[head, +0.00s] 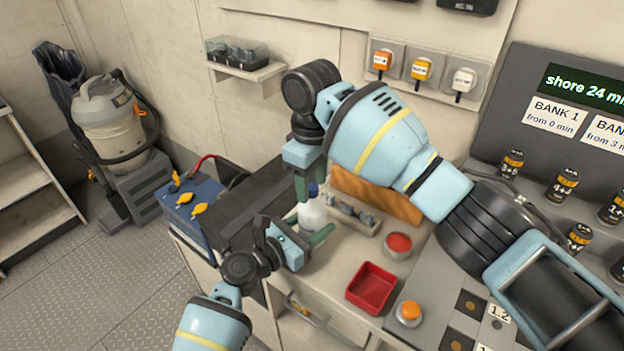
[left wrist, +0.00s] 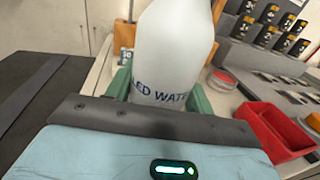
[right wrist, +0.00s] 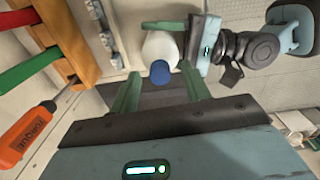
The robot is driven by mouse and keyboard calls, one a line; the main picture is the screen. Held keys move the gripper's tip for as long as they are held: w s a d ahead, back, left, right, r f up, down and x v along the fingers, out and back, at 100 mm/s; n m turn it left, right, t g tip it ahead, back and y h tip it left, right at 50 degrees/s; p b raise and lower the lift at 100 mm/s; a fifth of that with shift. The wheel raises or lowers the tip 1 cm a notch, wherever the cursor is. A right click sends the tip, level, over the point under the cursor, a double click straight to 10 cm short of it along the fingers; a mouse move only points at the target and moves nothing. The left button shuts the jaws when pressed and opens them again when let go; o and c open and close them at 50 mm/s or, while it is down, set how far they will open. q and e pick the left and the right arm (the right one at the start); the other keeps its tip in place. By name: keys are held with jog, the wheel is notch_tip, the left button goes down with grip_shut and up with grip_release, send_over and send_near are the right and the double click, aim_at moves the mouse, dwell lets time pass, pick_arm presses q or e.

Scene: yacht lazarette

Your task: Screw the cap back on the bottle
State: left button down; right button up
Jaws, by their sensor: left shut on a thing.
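The white bottle (head: 312,214) stands upright on the worktop. Its lettering, partly readable as "ED WATE", shows in the left wrist view (left wrist: 172,60). My left gripper (head: 312,240) is shut on the bottle's lower body, a finger on each side. The blue cap (right wrist: 160,72) is at the top of the bottle, seen from above in the right wrist view. I cannot tell how tightly it sits. My right gripper (right wrist: 160,88) points down above the bottle, with its fingers apart on either side of the cap and a gap to each. In the head view the right gripper (head: 309,188) partly hides the cap.
A red tray (head: 371,287) and a round red-topped container (head: 398,244) are right of the bottle. A wooden tool rack (head: 376,195) and a tray of small parts (head: 350,214) stand behind. A blue battery (head: 190,205) is at left. An orange-handled screwdriver (right wrist: 28,135) hangs near the right gripper.

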aim_at(302, 231)
notch_tip(302, 231, up, 12)
dwell(0.7)
pick_arm(q)
jog(key=shift+c, duration=2.4)
grip_release()
jog(key=shift+v, duration=3.95)
pick_arm(e)
jog(key=shift+s+r, duration=0.1)
jog(key=shift+r, duration=0.5)
